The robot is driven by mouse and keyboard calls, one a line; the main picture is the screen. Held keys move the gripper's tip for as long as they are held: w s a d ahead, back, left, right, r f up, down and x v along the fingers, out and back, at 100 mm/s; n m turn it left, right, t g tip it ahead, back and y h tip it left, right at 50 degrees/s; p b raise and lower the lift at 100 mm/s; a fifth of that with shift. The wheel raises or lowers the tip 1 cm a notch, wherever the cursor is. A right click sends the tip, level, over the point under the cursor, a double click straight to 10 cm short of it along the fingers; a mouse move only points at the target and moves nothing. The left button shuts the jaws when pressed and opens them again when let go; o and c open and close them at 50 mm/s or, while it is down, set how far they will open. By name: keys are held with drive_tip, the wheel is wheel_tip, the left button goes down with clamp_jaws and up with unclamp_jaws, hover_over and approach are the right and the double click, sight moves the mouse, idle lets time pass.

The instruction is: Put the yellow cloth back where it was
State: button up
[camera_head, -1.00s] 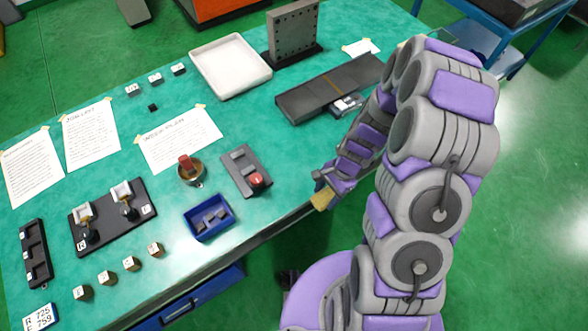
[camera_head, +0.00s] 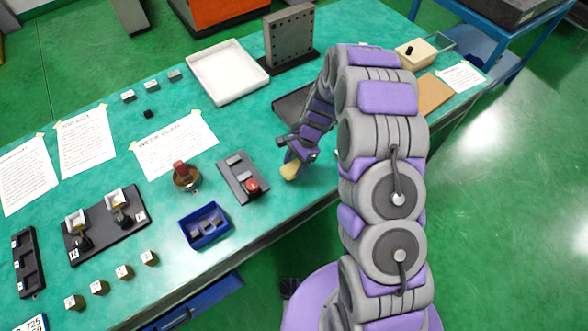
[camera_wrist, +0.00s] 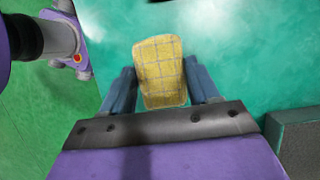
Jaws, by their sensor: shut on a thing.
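The yellow cloth (camera_wrist: 160,72), with a faint grid pattern, is held between the two fingers of my gripper (camera_wrist: 162,88) in the wrist view. In the head view the cloth (camera_head: 290,171) shows as a small yellow patch at the tip of my gripper (camera_head: 296,160). My gripper is shut on it above the green bench top, right of the grey plate with the red button. The wrist view shows green bench top beyond the cloth. I cannot tell the exact height above the bench.
A grey plate with a red button (camera_head: 236,172) and a blue bin (camera_head: 228,234) lie left of my gripper. A white tray (camera_head: 262,84) and a drilled angle block (camera_head: 288,40) stand at the back. My arm partly covers a dark flat plate (camera_head: 290,108). Bare bench lies around the cloth.

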sight(297, 165)
wheel_tip(297, 165, down, 3)
drive_tip(key=shift+d+f+b, duration=0.15)
drive_tip(key=shift+f+b, duration=0.05)
drive_tip(key=shift+b, duration=0.25)
drive_tip(key=shift+r, duration=0.1)
